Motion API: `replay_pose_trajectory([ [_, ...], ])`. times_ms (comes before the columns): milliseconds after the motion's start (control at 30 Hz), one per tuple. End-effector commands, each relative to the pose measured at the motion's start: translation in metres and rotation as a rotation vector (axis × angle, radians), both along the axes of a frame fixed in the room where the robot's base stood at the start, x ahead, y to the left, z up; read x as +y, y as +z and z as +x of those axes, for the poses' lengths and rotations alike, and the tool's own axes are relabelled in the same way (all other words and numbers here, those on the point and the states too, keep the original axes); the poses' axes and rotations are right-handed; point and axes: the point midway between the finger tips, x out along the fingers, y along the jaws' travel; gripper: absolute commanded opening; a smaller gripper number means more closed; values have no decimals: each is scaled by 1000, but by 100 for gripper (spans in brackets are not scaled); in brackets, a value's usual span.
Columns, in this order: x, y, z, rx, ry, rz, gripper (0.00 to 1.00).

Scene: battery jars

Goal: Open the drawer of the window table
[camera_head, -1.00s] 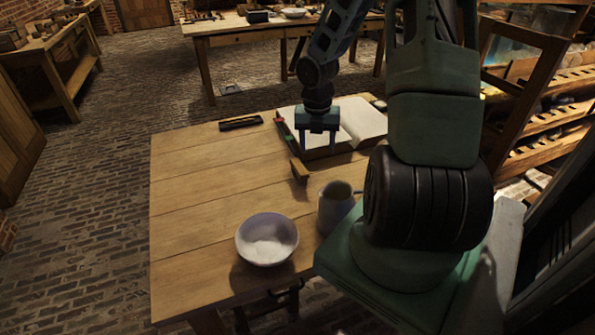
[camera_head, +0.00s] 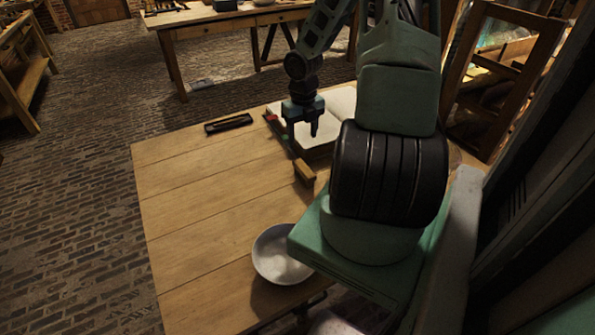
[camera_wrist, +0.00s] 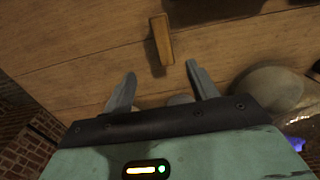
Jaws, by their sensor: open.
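Two drawer fronts show under the far wooden table (camera_head: 240,27), a left drawer (camera_head: 215,31) and a right drawer (camera_head: 290,19); both look shut. The near wooden table (camera_head: 190,190) shows no drawer front from here. I cannot tell which one is the window table. My gripper (camera_head: 309,130) is above the near table's back part, beside an open book (camera_head: 335,110), well apart from the far drawers. In the wrist view my gripper (camera_wrist: 161,72) is open and empty, with a wooden block (camera_wrist: 161,38) on the tabletop beyond its fingertips.
On the near table are a bowl (camera_head: 280,255), the wooden block (camera_head: 305,171) and a dark tray-like case (camera_head: 229,123). A wooden frame (camera_head: 500,75) stands at the right. Brick floor (camera_head: 75,190) is clear at the left.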

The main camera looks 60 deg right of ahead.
Motion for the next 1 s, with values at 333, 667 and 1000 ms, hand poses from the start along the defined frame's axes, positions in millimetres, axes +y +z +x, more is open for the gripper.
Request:
replay_pose_trajectory([
  [333,1,-75,0,3,0,3,58],
  [667,0,-109,0,1,0,0,58],
  [1000,-4,-152,-4,3,-1,1,58],
])
